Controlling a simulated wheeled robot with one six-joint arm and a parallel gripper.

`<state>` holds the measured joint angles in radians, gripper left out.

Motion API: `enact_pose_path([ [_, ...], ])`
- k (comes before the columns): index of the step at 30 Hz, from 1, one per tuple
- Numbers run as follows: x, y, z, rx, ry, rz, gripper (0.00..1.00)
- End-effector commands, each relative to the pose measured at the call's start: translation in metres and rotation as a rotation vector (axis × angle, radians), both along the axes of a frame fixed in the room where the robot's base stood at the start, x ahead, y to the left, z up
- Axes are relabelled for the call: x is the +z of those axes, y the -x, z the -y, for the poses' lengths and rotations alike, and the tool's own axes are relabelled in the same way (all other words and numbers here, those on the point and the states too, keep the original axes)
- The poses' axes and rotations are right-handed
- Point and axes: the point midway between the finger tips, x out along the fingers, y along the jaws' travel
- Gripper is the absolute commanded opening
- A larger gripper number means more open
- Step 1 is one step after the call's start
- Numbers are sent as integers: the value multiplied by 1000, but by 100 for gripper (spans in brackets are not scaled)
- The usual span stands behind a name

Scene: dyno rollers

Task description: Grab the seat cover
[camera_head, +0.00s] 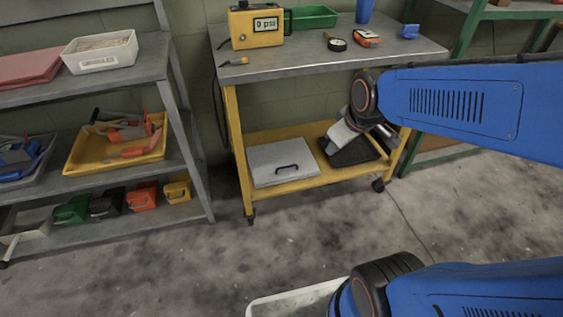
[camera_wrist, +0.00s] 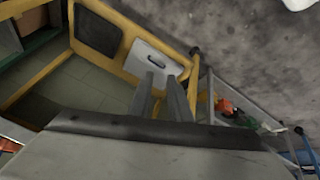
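Nothing in view is plainly a seat cover. A flat red, folded-looking piece (camera_head: 28,67) lies on the left shelf's top, cut by the picture edge. A dark flat item (camera_head: 355,152) lies on the yellow cart's lower shelf, partly hidden by my gripper; it also appears in the wrist view (camera_wrist: 97,32). I cannot tell if either is the cover. My gripper (camera_head: 343,138) points down over that shelf. In the wrist view its two grey fingers (camera_wrist: 161,76) stand apart with a narrow, empty gap, and their tips overlap the pale case.
The pale case with a black handle (camera_head: 282,165) lies left of the dark item; it shows in the wrist view too (camera_wrist: 152,58). The cart's grey top (camera_head: 290,68) overhangs. A grey shelf unit (camera_head: 140,68) stands left. Floor (camera_head: 200,260) in front is clear.

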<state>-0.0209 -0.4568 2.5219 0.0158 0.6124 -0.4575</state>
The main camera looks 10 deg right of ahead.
Motion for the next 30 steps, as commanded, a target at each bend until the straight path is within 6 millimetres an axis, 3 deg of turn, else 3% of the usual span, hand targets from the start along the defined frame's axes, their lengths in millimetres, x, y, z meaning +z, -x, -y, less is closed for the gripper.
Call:
enact_pose_path([
  [6, -34, -52, -5, 179, 86, 20, 17],
  [15, -87, -114, -11, 422, 212, 54, 17],
  [30, -196, -191, -21, 810, 447, 108, 17],
])
